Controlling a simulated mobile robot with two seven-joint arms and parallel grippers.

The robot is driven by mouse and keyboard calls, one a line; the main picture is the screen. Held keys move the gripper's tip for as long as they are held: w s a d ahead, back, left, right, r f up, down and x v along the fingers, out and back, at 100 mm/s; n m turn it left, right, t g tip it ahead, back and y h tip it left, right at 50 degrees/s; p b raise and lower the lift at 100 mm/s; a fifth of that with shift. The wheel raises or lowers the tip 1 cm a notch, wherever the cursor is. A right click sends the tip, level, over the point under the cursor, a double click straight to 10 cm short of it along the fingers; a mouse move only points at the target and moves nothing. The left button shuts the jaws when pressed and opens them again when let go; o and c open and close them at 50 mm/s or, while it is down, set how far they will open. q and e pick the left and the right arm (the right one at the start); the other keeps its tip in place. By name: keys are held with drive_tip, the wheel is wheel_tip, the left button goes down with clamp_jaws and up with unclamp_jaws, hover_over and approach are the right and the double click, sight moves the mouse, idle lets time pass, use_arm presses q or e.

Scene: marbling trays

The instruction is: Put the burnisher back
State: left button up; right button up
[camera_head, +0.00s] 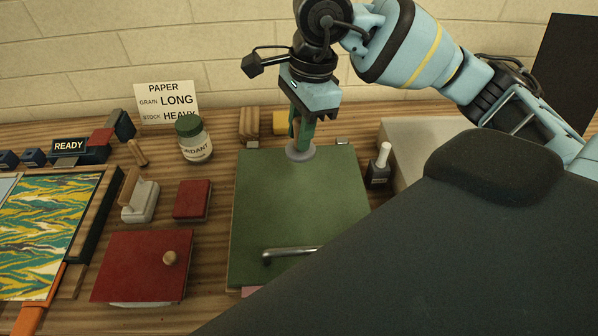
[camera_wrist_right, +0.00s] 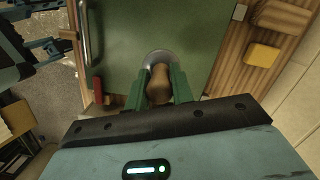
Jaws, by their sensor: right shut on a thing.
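The burnisher (camera_wrist_right: 159,84), as I take it, has a brown wooden grip and a round grey disc foot. My right gripper (camera_head: 301,133) is shut on it, its green fingers on both sides of the grip. In the head view the disc (camera_head: 300,151) is over the far edge of a green board; I cannot tell whether it touches. Dark and blue machine parts at the upper left of the right wrist view seem to belong to my left gripper (camera_wrist_right: 57,38); its jaws are unclear. The head view does not show it.
The green board (camera_head: 300,205) has a metal bar handle (camera_head: 290,251). A lidded jar (camera_head: 194,142), a red block (camera_head: 191,200) and a red-topped box (camera_head: 135,262) stand left. A small bottle (camera_head: 379,165) stands right. A wooden block (camera_head: 249,122) and yellow block (camera_head: 280,123) lie behind.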

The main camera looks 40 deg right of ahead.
drive_tip(key=shift+f, duration=5)
drive_tip(key=shift+f, duration=0.2)
drive_tip(key=o, duration=1)
drive_tip(key=shift+c, duration=0.2)
drive_tip(key=shift+r, duration=0.1)
drive_tip(key=r, duration=0.4)
drive_tip(key=d+r, duration=0.1)
drive_tip(key=r, duration=0.7)
drive_tip(key=shift+s+d, duration=0.15)
drive_tip(key=shift+d, duration=0.25)
